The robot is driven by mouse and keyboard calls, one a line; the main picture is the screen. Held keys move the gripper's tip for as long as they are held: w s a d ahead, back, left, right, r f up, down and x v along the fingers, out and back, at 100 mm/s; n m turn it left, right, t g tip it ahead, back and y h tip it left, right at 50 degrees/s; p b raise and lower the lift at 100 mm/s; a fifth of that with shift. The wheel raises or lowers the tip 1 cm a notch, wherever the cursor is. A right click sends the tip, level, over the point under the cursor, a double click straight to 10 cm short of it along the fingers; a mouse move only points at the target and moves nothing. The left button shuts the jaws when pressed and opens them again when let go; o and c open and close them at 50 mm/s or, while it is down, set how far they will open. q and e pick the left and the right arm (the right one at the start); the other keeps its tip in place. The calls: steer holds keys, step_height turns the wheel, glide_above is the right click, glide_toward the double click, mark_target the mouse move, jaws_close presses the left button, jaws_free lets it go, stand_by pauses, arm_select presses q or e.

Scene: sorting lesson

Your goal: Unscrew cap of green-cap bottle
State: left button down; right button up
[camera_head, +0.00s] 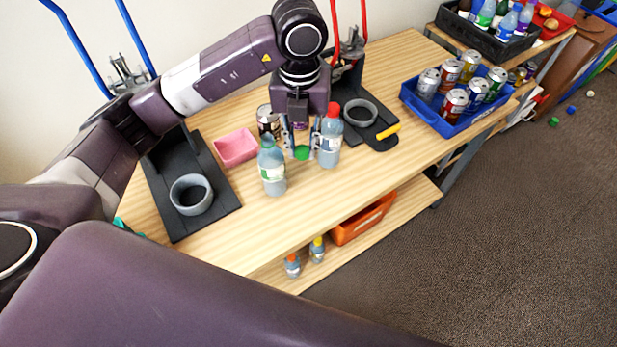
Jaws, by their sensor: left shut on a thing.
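My left gripper (302,153) points down over the middle of the wooden table, its fingers shut on a green cap (302,153) that shows between the fingertips. A clear bottle with a green-and-white label (273,172) stands upright just left of the gripper. No separate cap is clear on its teal-tinted top, and the green cap is apart from it. A red-cap bottle (330,140) stands upright close to the right of the gripper. My right gripper is not in view.
A dark can (268,121) and a pink tray (236,147) are behind and left. Two black stands with grey rings (191,194) (360,112) flank the work area. A blue crate of cans (429,116) is at the right. The table's front edge is clear.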

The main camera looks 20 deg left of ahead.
arm_select(q)
steer(key=n, duration=0.2)
steer(key=n+p, duration=0.1)
steer(key=n, duration=0.1)
steer(key=r+n, duration=0.1)
steer(key=n, duration=0.1)
steer(key=shift+w+d, duration=0.1)
steer(key=shift+w, duration=0.25)
steer(key=shift+n+p, duration=0.4)
steer(key=shift+n, duration=0.6)
steer(key=shift+f, duration=0.35)
step_height(320, 180, down, 6)
steer(key=p, duration=0.2)
glide_above(305, 197)
steer(key=shift+n, duration=0.3)
step_height(305, 197, down, 8)
steer(key=shift+f, duration=0.2)
step_height(305, 197, down, 5)
steer(key=shift+r+p, duration=0.15)
steer(key=shift+p, duration=0.25)
steer(key=shift+f, duration=0.25)
